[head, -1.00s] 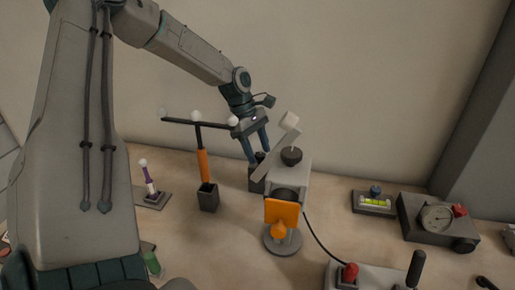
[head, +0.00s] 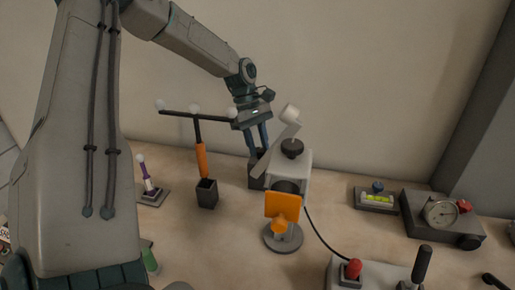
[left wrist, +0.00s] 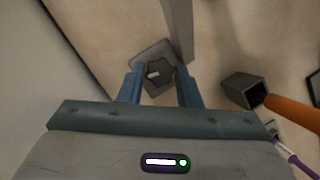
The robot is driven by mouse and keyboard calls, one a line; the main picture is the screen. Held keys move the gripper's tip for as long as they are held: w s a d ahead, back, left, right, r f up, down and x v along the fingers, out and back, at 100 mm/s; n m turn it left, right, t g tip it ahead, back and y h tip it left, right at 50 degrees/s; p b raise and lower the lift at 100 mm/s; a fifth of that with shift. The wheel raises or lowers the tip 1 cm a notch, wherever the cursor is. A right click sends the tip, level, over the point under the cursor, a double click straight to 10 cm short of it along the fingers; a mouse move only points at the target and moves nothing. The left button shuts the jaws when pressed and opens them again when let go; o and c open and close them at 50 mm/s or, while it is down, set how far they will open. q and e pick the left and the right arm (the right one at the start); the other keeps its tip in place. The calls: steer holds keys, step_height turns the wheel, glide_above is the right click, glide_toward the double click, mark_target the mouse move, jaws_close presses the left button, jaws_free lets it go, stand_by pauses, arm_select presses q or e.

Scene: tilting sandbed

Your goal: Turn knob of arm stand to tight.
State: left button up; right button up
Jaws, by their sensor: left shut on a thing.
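The arm stand (head: 257,179) is a dark grey block at the back of the table, with a slanted grey arm beside it. Its dark lobed knob (left wrist: 159,74) with a pale mark shows in the left wrist view. My left gripper (head: 260,148) reaches down onto the stand from above. In the left wrist view my left gripper (left wrist: 160,88) has its blue fingers on either side of the knob, shut on it. The fingers and the stand's body hide the knob in the head view. My right gripper is not in view.
A grey device with an orange plate (head: 281,205) stands close in front. To the left are an orange-handled rack (head: 202,160) in a square cup and a small purple stick (head: 147,178). A gauge box (head: 441,220) and a red-knobbed control box (head: 352,270) are at right.

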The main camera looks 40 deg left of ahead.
arm_select(q)
steer(key=m+g, duration=0.1)
steer(key=m, duration=0.1)
steer(key=shift+w+f+m+y+b, duration=0.1)
steer(key=shift+w+m+y+b, duration=0.05)
steer(key=shift+m+y+b, duration=0.2)
steer(key=shift+m, duration=0.55)
steer(key=shift+w+d+m+g+y, duration=0.1)
steer(key=shift+m+g+y, duration=0.15)
steer(key=shift+m+g, duration=0.6)
steer(key=shift+m, duration=1.05)
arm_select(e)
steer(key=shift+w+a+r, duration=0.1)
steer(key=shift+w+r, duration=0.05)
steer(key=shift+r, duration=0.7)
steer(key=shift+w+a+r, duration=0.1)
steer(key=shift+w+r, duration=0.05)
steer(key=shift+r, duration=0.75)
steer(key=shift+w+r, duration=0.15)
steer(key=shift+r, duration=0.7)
arm_select(q)
steer(key=o, duration=1)
steer(key=shift+c, duration=0.2)
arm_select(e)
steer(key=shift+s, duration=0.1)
